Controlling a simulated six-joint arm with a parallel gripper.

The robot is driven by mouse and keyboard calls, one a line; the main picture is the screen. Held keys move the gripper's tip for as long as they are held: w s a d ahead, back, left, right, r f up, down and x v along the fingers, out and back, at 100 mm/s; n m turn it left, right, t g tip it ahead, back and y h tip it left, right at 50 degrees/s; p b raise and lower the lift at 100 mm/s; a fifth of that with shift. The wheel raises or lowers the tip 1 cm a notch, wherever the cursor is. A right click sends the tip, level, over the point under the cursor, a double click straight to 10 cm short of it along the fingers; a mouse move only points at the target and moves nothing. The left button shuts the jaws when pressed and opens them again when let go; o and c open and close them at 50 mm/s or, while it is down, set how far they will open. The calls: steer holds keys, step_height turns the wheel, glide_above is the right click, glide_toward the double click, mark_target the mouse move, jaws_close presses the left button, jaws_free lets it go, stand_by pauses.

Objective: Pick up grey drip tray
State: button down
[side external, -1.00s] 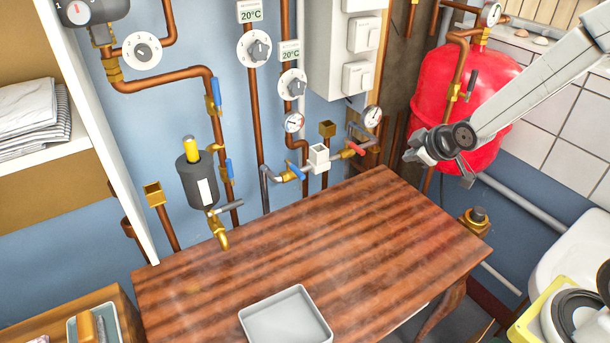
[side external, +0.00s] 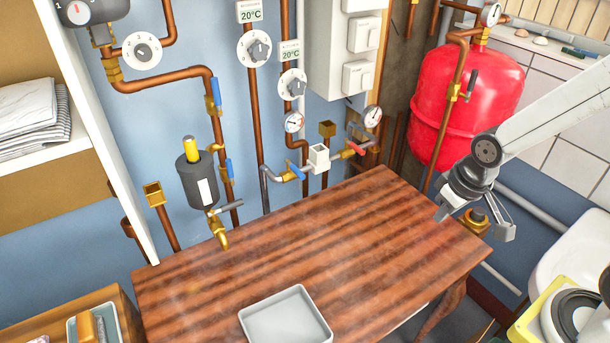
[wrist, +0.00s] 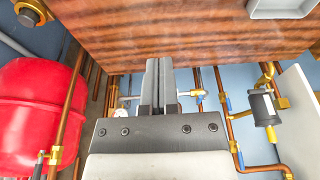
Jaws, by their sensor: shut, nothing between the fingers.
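The grey drip tray (side external: 286,318) is a shallow square tray lying on the near edge of the wooden table, cut off by the bottom of the side view. It also shows in part at the top right of the wrist view (wrist: 281,8). My gripper (side external: 478,226) is at the table's right end, up and to the right of the tray and well apart from it. In the wrist view its two dark fingers (wrist: 158,75) are together with nothing between them.
The wooden table (side external: 330,240) is otherwise bare. Copper pipes, valves and a dark filter (side external: 196,182) line the wall behind it. A red tank (side external: 462,105) stands behind my arm. A white basin (side external: 575,255) is at the right, a shelf with folded cloths (side external: 32,118) at the left.

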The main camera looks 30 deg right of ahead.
stand_by(0.4)
steer(key=c, duration=0.6)
jaws_free()
steer(key=shift+o, duration=0.2)
steer(key=s+a+f+m+g+y, duration=0.4)
steer(key=a+f+m+g+y, duration=0.45)
steer(key=a, duration=0.55)
steer(key=w+a+f+m+t+y, duration=0.1)
steer(key=a+f+m+t, duration=0.1)
steer(key=f+m, duration=0.1)
steer(key=w+a+f+m+t+y, duration=0.1)
steer(key=a+f+m+t+y, duration=0.1)
steer(key=a+f+m, duration=0.1)
steer(key=w+a+f+m+t+y, duration=0.1)
steer(key=a+f+m+t+y, duration=0.1)
steer(key=a+f+m+t, duration=0.1)
steer(key=shift+w+f+m, duration=0.35)
steer(key=shift+f+m, duration=0.2)
steer(key=shift+m, duration=0.1)
